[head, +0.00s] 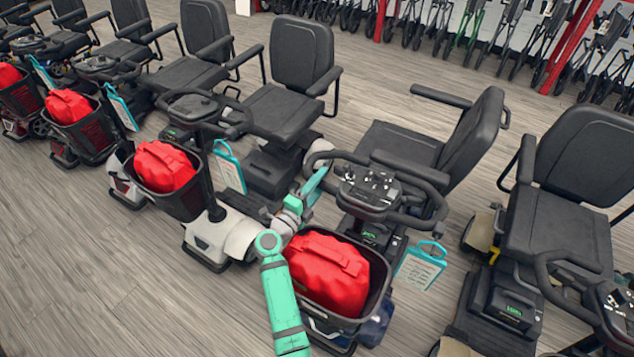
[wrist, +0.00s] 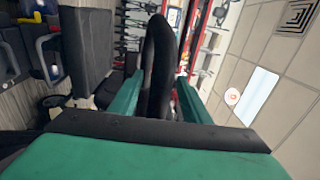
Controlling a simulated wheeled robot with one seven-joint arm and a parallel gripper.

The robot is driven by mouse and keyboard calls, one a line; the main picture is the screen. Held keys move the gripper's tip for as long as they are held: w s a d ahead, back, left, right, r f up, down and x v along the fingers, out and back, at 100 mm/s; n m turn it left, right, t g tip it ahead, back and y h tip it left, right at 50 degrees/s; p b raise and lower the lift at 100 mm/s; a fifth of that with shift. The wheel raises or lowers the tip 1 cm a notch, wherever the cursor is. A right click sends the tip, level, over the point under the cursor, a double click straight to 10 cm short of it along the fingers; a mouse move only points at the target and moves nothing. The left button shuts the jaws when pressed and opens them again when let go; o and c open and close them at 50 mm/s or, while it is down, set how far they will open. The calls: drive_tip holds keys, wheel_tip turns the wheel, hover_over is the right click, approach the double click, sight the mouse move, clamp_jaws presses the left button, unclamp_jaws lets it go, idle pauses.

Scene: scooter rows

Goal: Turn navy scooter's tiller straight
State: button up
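The navy scooter stands right of centre in the head view, its dark blue body (head: 376,326) partly hidden by its basket. Its tiller (head: 370,190) has a black loop handlebar and a grey control panel, and sits at an angle to the seat. My gripper (head: 317,180) is at the left end of that handlebar. In the wrist view my green fingers (wrist: 160,95) stand on either side of the upright black handlebar loop (wrist: 158,60). A narrow gap seems to show beside the right finger, so the fingers look open around the bar. Firm contact cannot be made out.
A red bag (head: 328,275) fills the navy scooter's basket, close to my arm. A teal tag (head: 420,265) hangs from the tiller's right side. A white scooter (head: 222,235) stands close on the left, another scooter (head: 560,235) on the right. Open floor (head: 110,290) lies at front left.

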drive_tip(key=shift+a, duration=0.15)
drive_tip(key=shift+s+a, duration=0.35)
drive_tip(key=shift+s, duration=0.1)
drive_tip(key=v, duration=0.9)
drive_tip(key=shift+s, duration=0.35)
drive_tip(key=shift+a, duration=0.1)
